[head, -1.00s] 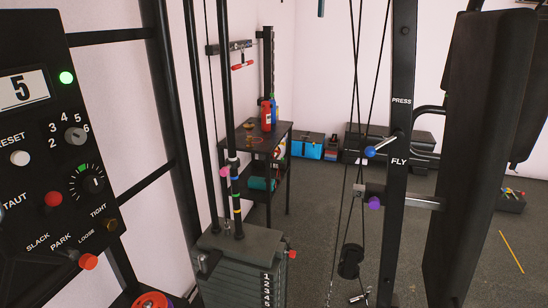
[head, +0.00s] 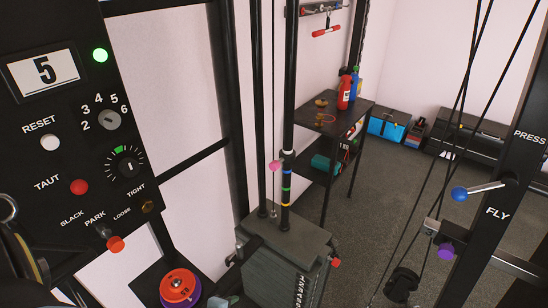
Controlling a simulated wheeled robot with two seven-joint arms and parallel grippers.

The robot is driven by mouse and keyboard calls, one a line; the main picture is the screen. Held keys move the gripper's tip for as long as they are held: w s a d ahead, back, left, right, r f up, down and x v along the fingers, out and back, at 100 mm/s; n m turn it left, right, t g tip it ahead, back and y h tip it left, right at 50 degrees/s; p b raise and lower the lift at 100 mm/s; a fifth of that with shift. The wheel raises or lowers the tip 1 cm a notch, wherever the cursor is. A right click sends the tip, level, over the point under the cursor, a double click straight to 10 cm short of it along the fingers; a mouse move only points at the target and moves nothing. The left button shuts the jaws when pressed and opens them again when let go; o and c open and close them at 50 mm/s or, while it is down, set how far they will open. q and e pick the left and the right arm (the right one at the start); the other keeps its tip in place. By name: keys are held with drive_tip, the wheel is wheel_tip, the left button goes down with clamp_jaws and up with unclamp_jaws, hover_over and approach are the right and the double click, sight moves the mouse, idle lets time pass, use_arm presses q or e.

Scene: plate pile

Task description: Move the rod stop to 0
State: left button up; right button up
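The rod stop appears to be the small collar with a pink knob (head: 275,165) on the right guide rod (head: 289,90) above the weight stack. The rod carries coloured bands near it: a pale one just above, then blue, green and yellow ones below. The pink knob sticks out to the left of the rod, near the top of these bands. Any number written by the bands is too small to read. Neither of my grippers can be made out in the head view.
The weight stack (head: 285,240) stands below the rods, with a red knob (head: 336,262) at its right. A control panel (head: 75,130) at left shows 5 and a lit green lamp. Orange and purple discs (head: 179,284) lie at the bottom. Cables and a post flank the right.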

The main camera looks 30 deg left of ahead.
use_arm(q)
drive_tip(key=w+a+r+m+t+p, duration=0.1)
drive_tip(key=w+r+m+t, duration=0.15)
drive_tip(key=r, duration=0.35)
drive_tip(key=w+a+r+m+t, duration=0.1)
drive_tip(key=w+r+m, duration=0.3)
drive_tip(key=r, duration=0.2)
drive_tip(key=w+a+r+m+t+p, duration=0.1)
drive_tip(key=w+a+r+m+t, duration=0.2)
drive_tip(key=r, duration=0.4)
drive_tip(key=m+t+h+p, duration=0.2)
drive_tip(key=m+t, duration=0.1)
drive_tip(key=m, duration=0.8)
approach(272, 167)
drive_tip(key=w, duration=0.7)
drive_tip(key=w+d, duration=0.1)
drive_tip(key=w, duration=0.3)
drive_tip(key=shift+p, duration=0.4)
use_arm(e)
drive_tip(key=r, duration=0.1)
drive_tip(key=w+r, duration=0.1)
drive_tip(key=r, duration=0.1)
drive_tip(key=w+r, duration=0.1)
drive_tip(key=r, duration=0.1)
drive_tip(key=shift+a+r, duration=0.1)
drive_tip(key=shift+r, duration=0.1)
use_arm(q)
drive_tip(key=shift+c, duration=0.2)
